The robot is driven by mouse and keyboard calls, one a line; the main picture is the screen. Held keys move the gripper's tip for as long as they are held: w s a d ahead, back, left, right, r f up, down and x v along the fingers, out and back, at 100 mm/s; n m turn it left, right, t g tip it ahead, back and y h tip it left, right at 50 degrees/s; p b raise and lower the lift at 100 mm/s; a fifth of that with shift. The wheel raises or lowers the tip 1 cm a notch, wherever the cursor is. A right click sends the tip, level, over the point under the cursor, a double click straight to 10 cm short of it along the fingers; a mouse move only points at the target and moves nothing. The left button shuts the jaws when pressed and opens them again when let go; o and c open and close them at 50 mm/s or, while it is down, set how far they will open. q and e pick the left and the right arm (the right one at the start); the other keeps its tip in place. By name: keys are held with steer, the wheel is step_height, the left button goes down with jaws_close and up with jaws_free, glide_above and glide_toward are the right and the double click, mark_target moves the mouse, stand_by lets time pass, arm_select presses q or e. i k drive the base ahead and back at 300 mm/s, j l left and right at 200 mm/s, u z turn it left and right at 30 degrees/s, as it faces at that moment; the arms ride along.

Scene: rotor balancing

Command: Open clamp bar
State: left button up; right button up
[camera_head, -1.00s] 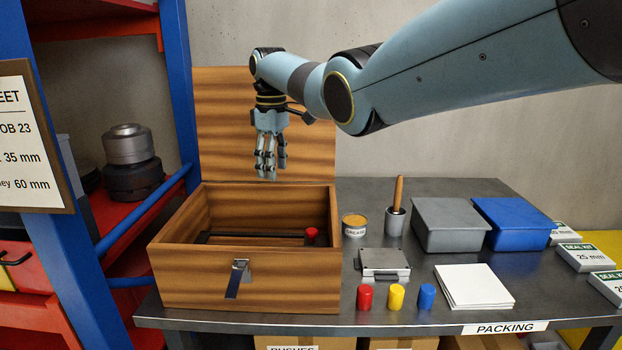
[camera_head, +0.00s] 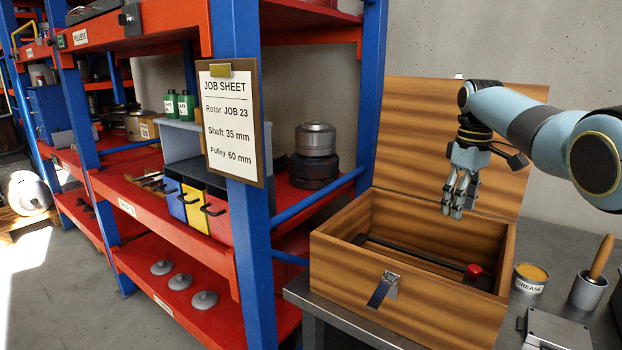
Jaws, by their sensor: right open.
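The open wooden box (camera_head: 400,318) stands on the grey bench at the right, with its lid (camera_head: 440,120) raised behind it. Inside lies a dark bar (camera_head: 420,256) with a red knob (camera_head: 474,271) at its right end; this looks like the clamp bar, and it lies across the box. The front wall hides part of the inside. My right gripper (camera_head: 454,211) points down above the box, fingers apart and empty, clear of the bar and knob. My left gripper is not in view.
A metal latch (camera_head: 384,288) hangs on the box front. A grease tin (camera_head: 530,278) and a pot with a wooden handle (camera_head: 588,290) stand to its right. A blue post (camera_head: 240,150) with a job sheet (camera_head: 231,120) and red shelves stand left.

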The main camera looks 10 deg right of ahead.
mark_target(473, 277)
steer(key=k, duration=1)
